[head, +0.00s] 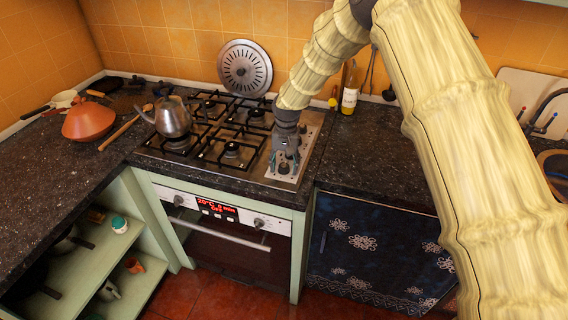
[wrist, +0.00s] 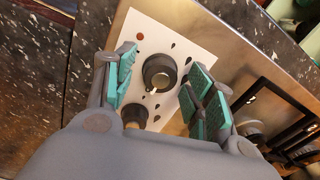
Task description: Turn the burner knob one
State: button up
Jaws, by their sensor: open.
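The control panel is a pale plate (wrist: 181,39) with dark round knobs at the right front of the cooktop. One black knob (wrist: 160,73) with a small white mark lies between my fingers in the wrist view, with gaps on both sides. A second knob (wrist: 134,115) is partly hidden by my gripper's body. In the head view a front knob (head: 283,168) shows below my gripper (head: 286,157). My gripper (wrist: 164,84) is open, pointing down over the panel, its teal pads apart. I cannot tell which knob is number one.
Black grates (head: 232,140) cover the burners left of the panel, and a metal kettle (head: 172,117) stands on them. An oil bottle (head: 350,91) stands behind right. The dark counter (head: 365,150) right of the stove is clear.

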jog(key=c, duration=1)
jog(key=shift+n, duration=0.3)
jog(key=n+b, duration=0.1)
jog(key=n, duration=0.2)
jog(key=shift+w+n, duration=0.1)
jog(key=shift+n, duration=0.2)
jog(key=n, duration=0.4)
jog(key=shift+b, duration=0.4)
jog(key=n, duration=0.5)
jog(key=shift+w+n, duration=0.1)
jog(key=shift+n, duration=2.2)
